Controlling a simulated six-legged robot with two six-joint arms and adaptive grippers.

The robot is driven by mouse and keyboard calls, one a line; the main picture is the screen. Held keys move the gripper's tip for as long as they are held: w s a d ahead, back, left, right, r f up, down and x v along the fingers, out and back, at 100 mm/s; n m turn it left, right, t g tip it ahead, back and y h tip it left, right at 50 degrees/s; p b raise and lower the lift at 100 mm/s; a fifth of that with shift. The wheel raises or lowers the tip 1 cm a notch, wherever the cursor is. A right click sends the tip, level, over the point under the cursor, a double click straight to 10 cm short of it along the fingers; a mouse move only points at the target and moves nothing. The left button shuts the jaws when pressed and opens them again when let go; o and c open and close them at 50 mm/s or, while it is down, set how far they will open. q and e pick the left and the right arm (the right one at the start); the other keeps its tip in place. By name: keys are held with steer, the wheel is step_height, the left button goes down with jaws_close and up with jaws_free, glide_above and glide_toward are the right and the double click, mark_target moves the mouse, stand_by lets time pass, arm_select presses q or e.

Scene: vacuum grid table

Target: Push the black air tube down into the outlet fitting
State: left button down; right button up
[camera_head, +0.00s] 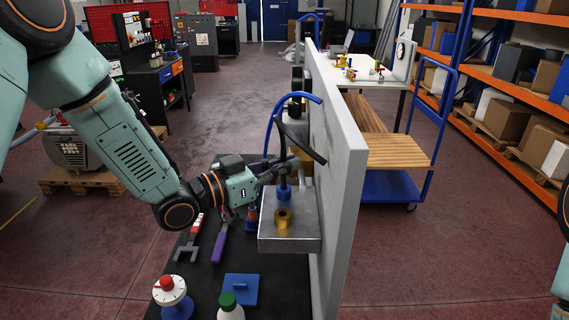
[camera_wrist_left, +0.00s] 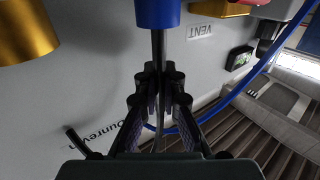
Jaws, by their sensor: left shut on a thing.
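My left gripper (camera_head: 283,168) is shut on the black air tube (camera_head: 282,138), just above the blue outlet fitting (camera_head: 284,193). The tube stands upright at the fitting, and its free part arches up and bends down to the right. In the left wrist view my fingertips (camera_wrist_left: 161,88) close around the thin dark tube (camera_wrist_left: 159,50), which meets the blue fitting (camera_wrist_left: 157,13). How deep it sits in the fitting cannot be seen. The fitting is on a grey metal block (camera_head: 290,243), behind a brass fitting (camera_head: 283,220). My right gripper is out of view.
A tall grey panel (camera_head: 345,160) stands immediately right of the block. A blue hose (camera_head: 268,128) arches behind the tube. On the dark tabletop lie a purple-handled tool (camera_head: 220,241), a blue plate (camera_head: 241,288), a red-knobbed dial (camera_head: 169,292) and a green-capped bottle (camera_head: 229,309).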

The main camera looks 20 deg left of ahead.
arm_select(q)
steer(key=shift+f, duration=0.2)
steer(key=c, duration=1.4)
jaws_free()
steer(key=shift+a, duration=0.1)
steer(key=shift+v, duration=3.75)
steer(key=shift+s, duration=0.1)
